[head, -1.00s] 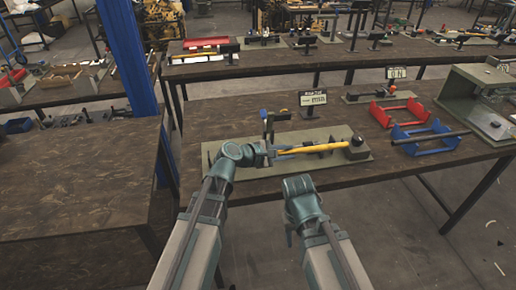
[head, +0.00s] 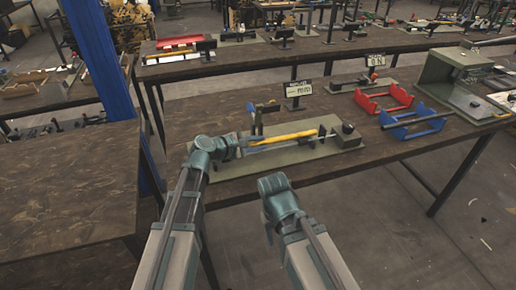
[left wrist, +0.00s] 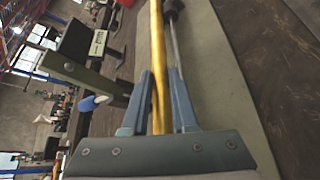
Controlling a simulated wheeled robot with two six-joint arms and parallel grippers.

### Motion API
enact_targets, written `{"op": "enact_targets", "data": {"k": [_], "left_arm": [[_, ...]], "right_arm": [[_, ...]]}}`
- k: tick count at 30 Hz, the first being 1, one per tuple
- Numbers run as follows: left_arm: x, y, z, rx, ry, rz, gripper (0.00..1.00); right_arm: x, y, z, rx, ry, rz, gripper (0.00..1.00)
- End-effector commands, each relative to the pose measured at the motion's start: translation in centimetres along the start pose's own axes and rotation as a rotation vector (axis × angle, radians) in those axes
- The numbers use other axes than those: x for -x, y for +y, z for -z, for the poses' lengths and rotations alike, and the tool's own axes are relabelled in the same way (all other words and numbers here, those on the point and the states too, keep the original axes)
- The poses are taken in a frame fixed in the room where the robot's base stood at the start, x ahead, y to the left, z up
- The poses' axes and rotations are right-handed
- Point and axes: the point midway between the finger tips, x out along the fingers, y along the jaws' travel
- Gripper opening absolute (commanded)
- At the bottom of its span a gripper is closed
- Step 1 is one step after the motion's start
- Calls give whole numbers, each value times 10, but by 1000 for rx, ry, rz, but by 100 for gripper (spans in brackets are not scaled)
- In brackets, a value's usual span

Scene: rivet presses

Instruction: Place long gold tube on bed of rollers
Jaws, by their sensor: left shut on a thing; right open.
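The long gold tube (head: 290,137) lies nearly level above a grey-green base plate (head: 222,167) on the wooden bench. It also shows in the left wrist view (left wrist: 156,35), running away between the fingers. My left gripper (head: 242,147) is shut on its near end; its blue-grey fingers (left wrist: 161,88) flank the tube. A thin grey rod (left wrist: 172,45) runs alongside the tube. A block with a dark knob (head: 348,129) stands at the plate's far right end. I cannot make out separate rollers. My right gripper (head: 268,232) is open and empty, in front of the bench edge.
A blue-handled upright post (head: 256,118) stands on the plate behind the tube. A label sign (head: 298,90) is behind it. Red (head: 384,99) and blue (head: 414,123) cradles and a green housing (head: 460,80) stand to the right. A blue pillar (head: 105,70) rises at left.

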Motion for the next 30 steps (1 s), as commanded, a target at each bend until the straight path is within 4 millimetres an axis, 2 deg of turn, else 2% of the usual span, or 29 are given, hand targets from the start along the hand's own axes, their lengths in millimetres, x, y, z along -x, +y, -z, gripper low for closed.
{"op": "enact_targets", "data": {"k": [9,10,15,25,30], "left_arm": [[-1,-1,1,0,0,-1,0],[-1,-2,1,0,0,0,28],[0,-1,1,0,0,0,56],[1,2,-2,0,0,0,56],[26,2,-4,2,1,-2,56]], "right_arm": [[-2,0,0,0,0,0,50],[-2,0,0,0,0,0,50],[-1,0,0,0,0,0,50],[2,0,0,0,0,0,50],[13,1,-1,0,0,0,50]]}}
